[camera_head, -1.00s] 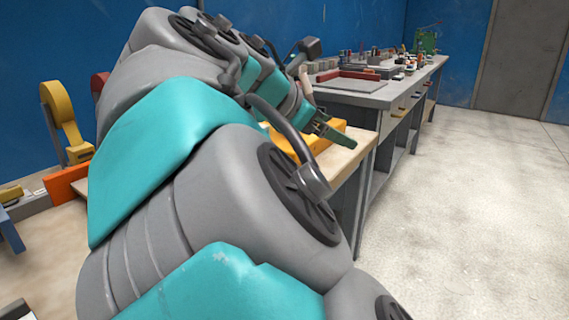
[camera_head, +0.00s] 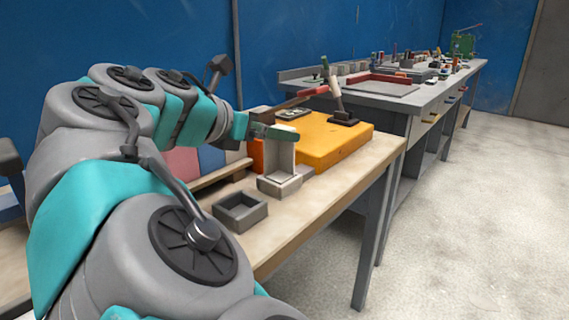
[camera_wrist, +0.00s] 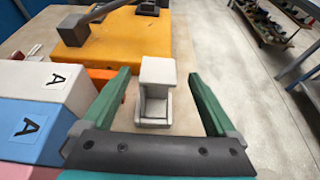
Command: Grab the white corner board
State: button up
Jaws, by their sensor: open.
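The white corner board (camera_head: 281,158) stands upright on the wooden table, in or on a small pale square base. In the wrist view the board (camera_wrist: 157,75) shows between my gripper's two green fingers, with gaps on both sides. My gripper (camera_wrist: 158,73) is open and empty. In the head view my gripper (camera_head: 273,131) is at the height of the board's top; I cannot tell whether it touches it. One finger is partly hidden there.
A grey open box (camera_head: 240,211) sits near the table's front edge. A yellow block (camera_head: 335,140) with a black-based lever lies behind the board. White and blue blocks marked A (camera_wrist: 40,82) stand at the left in the wrist view. A grey workbench (camera_head: 400,100) stands beyond.

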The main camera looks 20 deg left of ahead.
aim_at(279, 159)
jog(key=x, duration=0.3)
jog(key=shift+w+f, duration=0.1)
jog(key=shift+w, duration=0.2)
jog(key=shift+c, duration=0.4)
grip_shut()
